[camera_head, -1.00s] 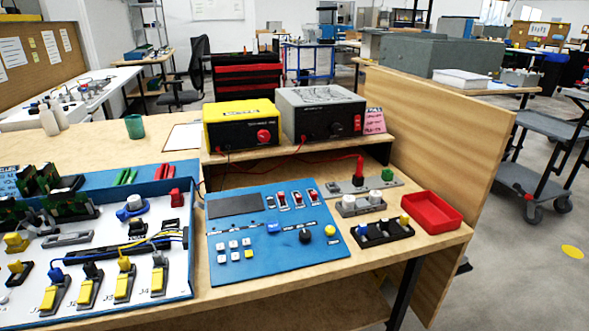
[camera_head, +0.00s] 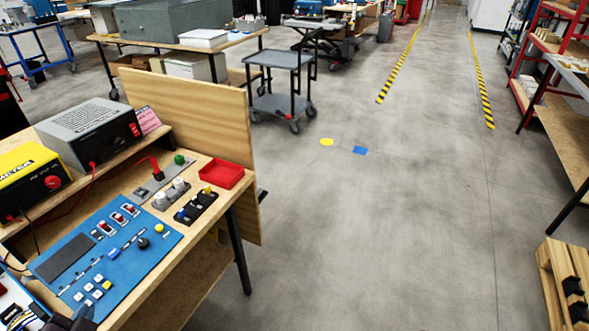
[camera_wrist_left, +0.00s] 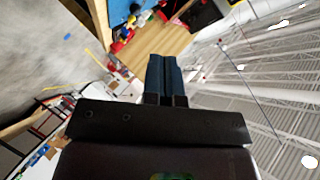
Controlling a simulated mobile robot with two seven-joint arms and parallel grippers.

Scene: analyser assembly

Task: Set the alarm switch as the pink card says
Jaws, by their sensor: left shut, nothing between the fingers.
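The pink card (camera_head: 147,120) stands at the right end of the raised shelf, beside the grey box; its writing is too small to read. The blue panel (camera_head: 150,244) lies on the bench with a row of red-and-white switches (camera_head: 119,217), a dark knob, a yellow knob and several white buttons. I cannot tell which switch is the alarm one or how it is set. My left gripper (camera_head: 72,319) shows at the lower left edge, near the panel's front corner. In the left wrist view its fingers (camera_wrist_left: 164,78) are together and empty. My right gripper is not in view.
A yellow box (camera_head: 28,178) and a grey box (camera_head: 90,130) stand on the shelf. A red tray (camera_head: 221,174) and a black holder (camera_head: 197,207) sit right of the panel. A wooden partition (camera_head: 190,110) closes the bench's right end. Open floor lies to the right.

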